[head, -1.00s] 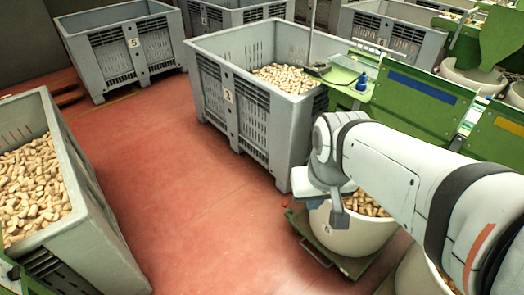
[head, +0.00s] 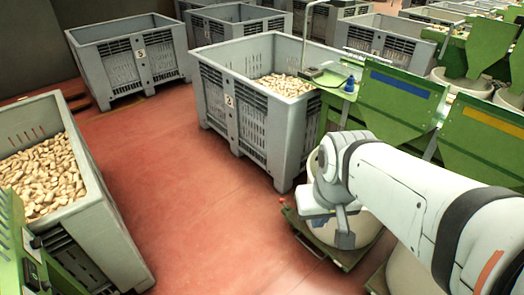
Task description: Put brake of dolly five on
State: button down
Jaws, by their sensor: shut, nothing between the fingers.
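A white round tub (head: 362,232) stands on a low green dolly (head: 345,257) on the red floor, right of centre. My arm covers much of the tub, and I cannot read a number on it now. A small red part (head: 284,201) shows at the dolly's left corner; I cannot tell whether it is the brake or how it is set. My gripper (head: 343,238) is shut and empty, pointing down in front of the tub. I cannot tell whether it touches the tub.
A grey bin marked 3 (head: 231,125) with corks stands just behind the dolly. Another cork-filled bin (head: 105,235) is at the left. A second tub (head: 405,272) is close on the right, partly behind my arm. Green machines (head: 395,105) line the right. Red floor (head: 190,190) is clear between the bins.

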aim_at(281, 200)
jog(key=z, duration=0.1)
jog(key=i, duration=0.95)
jog(key=u, duration=0.05)
